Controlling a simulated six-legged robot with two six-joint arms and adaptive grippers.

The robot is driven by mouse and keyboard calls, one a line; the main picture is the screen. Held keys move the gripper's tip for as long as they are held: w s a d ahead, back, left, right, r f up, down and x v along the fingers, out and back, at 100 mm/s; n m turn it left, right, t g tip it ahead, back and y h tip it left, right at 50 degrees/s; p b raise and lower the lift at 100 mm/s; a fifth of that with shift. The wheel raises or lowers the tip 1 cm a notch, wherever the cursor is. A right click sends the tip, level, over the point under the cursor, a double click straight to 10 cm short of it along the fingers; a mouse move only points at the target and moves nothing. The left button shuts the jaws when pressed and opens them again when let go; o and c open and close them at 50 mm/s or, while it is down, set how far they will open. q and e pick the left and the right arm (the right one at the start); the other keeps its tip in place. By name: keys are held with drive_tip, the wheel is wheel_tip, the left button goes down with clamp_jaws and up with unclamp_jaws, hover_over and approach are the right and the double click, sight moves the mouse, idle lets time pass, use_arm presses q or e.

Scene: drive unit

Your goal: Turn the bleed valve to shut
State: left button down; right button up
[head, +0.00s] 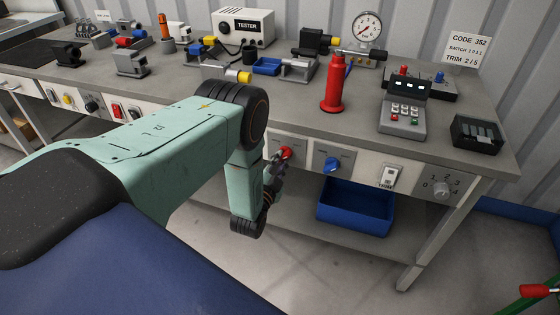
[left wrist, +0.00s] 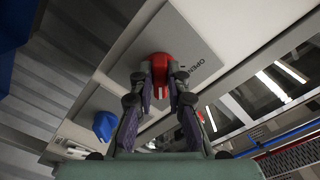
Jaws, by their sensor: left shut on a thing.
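A red knob (head: 286,152) sits on a pale plate on the bench's front panel. In the left wrist view the red knob (left wrist: 160,66) is beside the printed word OPEN, the only word I can read there. My left gripper (head: 276,161) is at the knob, and in the left wrist view its two fingers (left wrist: 160,82) are closed on the knob's sides. The fingers and wrist hide part of the knob, and its exact turn angle is hard to tell. My right gripper is not in view.
A blue knob (head: 332,165) is just right of the red one, with a white switch (head: 390,177) and a numbered dial (head: 442,190) further right. A blue bin (head: 355,208) stands on the lower shelf. A red cylinder (head: 332,88) and a keypad unit (head: 403,117) stand on the bench top.

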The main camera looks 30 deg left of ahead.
use_arm(q)
drive_tip(key=c, duration=1.3)
unclamp_jaws()
drive_tip(key=shift+s, duration=0.1)
drive_tip(key=v, duration=1.1)
drive_tip(key=shift+s+d, duration=0.2)
drive_tip(key=shift+s, duration=0.2)
